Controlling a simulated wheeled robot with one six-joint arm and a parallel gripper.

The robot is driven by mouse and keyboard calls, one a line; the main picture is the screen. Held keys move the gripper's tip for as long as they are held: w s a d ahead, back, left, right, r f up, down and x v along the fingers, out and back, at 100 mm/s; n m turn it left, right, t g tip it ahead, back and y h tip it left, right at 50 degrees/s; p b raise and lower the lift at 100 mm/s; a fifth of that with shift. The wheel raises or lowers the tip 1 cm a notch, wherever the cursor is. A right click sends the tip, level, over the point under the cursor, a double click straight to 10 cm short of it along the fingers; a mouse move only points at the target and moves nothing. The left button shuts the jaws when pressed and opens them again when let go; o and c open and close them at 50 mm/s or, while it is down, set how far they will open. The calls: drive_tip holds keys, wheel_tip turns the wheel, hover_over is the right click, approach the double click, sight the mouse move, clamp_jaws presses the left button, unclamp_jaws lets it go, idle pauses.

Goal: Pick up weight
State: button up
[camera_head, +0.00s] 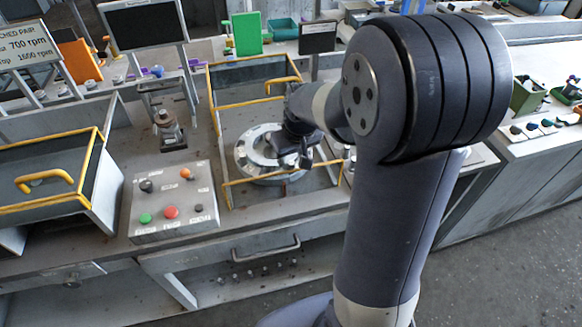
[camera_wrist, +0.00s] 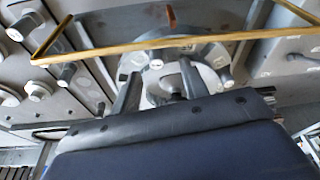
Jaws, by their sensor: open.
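My gripper (camera_head: 290,150) is over a round metal rotor (camera_head: 250,165) inside a yellow-edged housing (camera_head: 240,105). In the wrist view, my gripper's two dark fingers (camera_wrist: 158,88) are apart, with the rotor's grey ring (camera_wrist: 205,55) behind them. Small pale pieces sit around the ring, one (camera_wrist: 157,63) just past the fingertips and another (camera_wrist: 224,75) to the right. I cannot tell which of these is the weight. A small metal piece (camera_head: 163,118) also stands on a stand left of the housing.
A yellow bar (camera_wrist: 150,44) crosses the wrist view close to the fingers. A button panel (camera_head: 175,200) is in front at left, beside an open yellow-rimmed cover (camera_head: 75,165) with a handle.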

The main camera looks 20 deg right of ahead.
sight(291, 163)
drive_tip(key=shift+d+p+x, duration=0.15)
drive_tip(key=shift+p+x, duration=0.05)
drive_tip(key=shift+x, duration=0.8)
drive_tip(key=shift+d+p+x, duration=0.1)
drive_tip(key=shift+p+x, duration=0.05)
drive_tip(key=shift+x, duration=0.85)
drive_tip(key=shift+c, duration=0.4)
clamp_jaws()
